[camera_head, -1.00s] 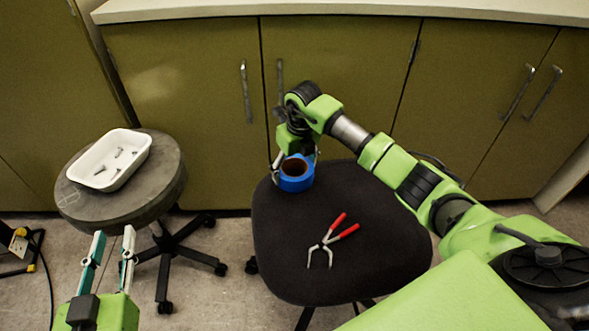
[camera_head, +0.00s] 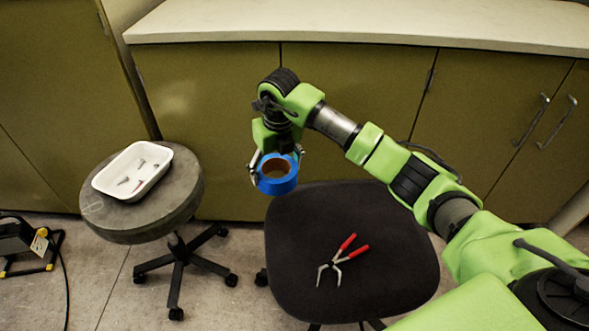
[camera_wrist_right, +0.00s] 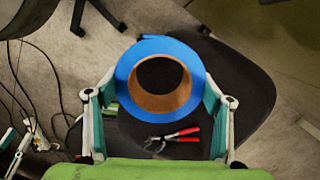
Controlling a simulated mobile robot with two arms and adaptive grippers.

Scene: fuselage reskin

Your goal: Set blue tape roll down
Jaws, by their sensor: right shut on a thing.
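The blue tape roll (camera_head: 277,184) has a brown core and is held in my right gripper (camera_head: 275,170), near the back left edge of the dark seat. In the right wrist view, the tape roll (camera_wrist_right: 128,78) sits between the two fingers of my right gripper (camera_wrist_right: 160,100), which are shut on it. The seat (camera_head: 330,215) is black and padded, and it shows below the roll in the wrist view. Whether the roll touches the seat cannot be told in the head view. My left gripper is not in the head view now.
Red-handled pliers (camera_head: 343,258) lie on the seat. A round grey stool (camera_head: 120,225) at left carries a white tray (camera_head: 108,186) with several small metal parts. Green cabinets (camera_head: 350,90) with a pale countertop stand behind. A black and yellow item (camera_head: 25,245) with a cable is on the floor.

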